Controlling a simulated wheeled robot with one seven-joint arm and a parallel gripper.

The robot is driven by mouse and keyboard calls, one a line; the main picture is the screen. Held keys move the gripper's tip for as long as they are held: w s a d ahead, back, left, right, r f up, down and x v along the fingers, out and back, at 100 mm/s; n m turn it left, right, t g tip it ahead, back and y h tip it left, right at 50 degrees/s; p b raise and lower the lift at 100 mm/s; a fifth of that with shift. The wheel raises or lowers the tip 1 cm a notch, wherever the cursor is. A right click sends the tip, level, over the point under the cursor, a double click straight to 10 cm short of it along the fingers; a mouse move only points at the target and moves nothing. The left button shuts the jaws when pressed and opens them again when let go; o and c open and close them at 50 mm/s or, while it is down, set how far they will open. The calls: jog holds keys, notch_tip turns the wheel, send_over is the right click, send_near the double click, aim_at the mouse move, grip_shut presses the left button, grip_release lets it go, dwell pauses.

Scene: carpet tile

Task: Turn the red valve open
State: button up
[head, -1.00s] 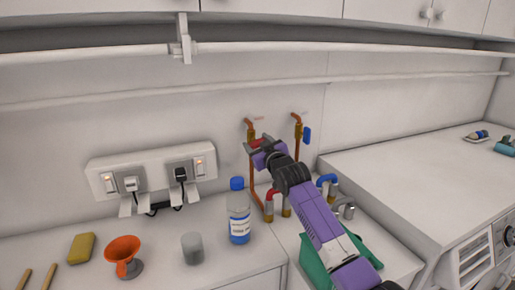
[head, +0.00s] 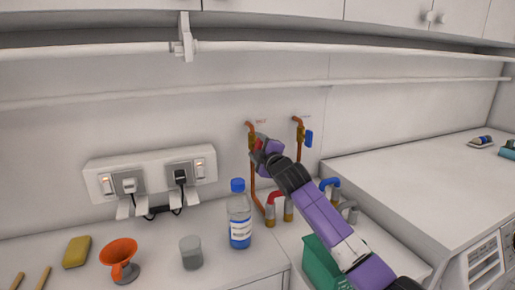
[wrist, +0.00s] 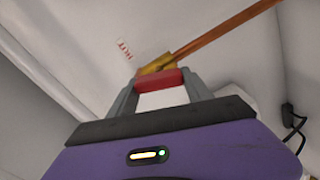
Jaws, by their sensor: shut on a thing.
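The red valve handle (wrist: 160,80) sits between the two grey fingers of my gripper (wrist: 160,92) in the wrist view, with the fingers shut on it. Its brass body (wrist: 157,65) joins a copper pipe (wrist: 225,33), beside a wall label reading HOT (wrist: 124,50). In the head view my gripper (head: 259,146) is at the left copper pipe on the back wall. Only a small part of the red handle (head: 261,136) shows there; my gripper hides the rest.
A blue-handled valve (head: 309,138) is close by on the right pipe. The right worktop is mostly clear.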

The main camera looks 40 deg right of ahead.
jog(key=shift+f+n, duration=0.1)
jog(key=shift+n, duration=1.8)
jog(key=shift+a, duration=0.1)
jog(key=o, duration=1.4)
jog(key=shift+c, duration=0.2)
jog(key=v, duration=0.7)
jog(key=shift+s+b, duration=0.35)
jog(key=shift+s, duration=0.05)
jog(key=shift+a, duration=0.1)
